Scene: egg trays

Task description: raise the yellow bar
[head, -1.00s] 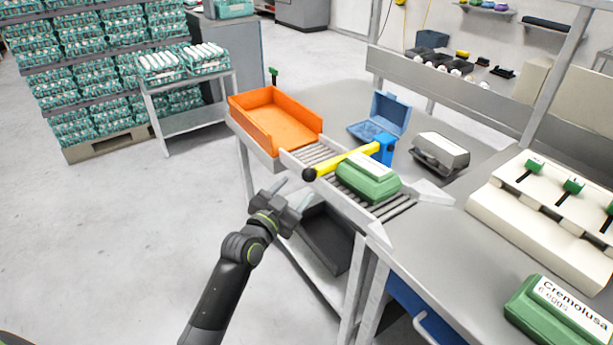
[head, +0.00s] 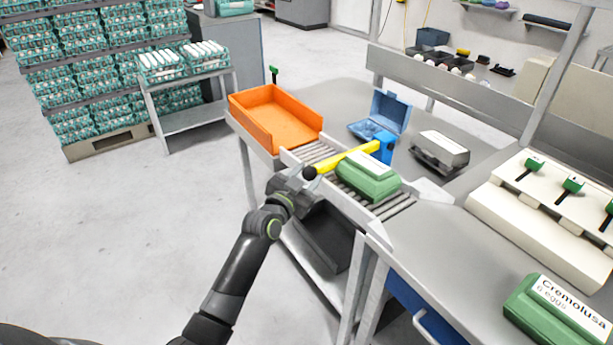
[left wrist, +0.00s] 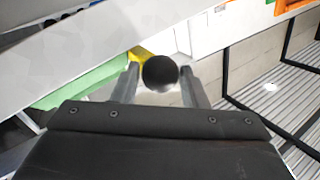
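The yellow bar (head: 345,158) lies low across the roller conveyor, running from a blue post (head: 383,150) to a black ball knob (head: 309,173) at its near-left end. A green egg carton (head: 368,180) sits on the rollers beside the bar. My left gripper (head: 298,178) is at the knob. In the left wrist view the knob (left wrist: 160,73) shows between the two spread fingertips (left wrist: 159,78), with a gap visible at its sides. A little of the yellow bar (left wrist: 139,54) shows behind it. My right gripper is not in view.
An orange tray (head: 262,128) stands at the conveyor's far end. An open blue carton (head: 390,113) and a grey carton (head: 440,152) lie on the table behind. A green Cremolusa carton (head: 535,313) is at lower right. The floor at left is clear.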

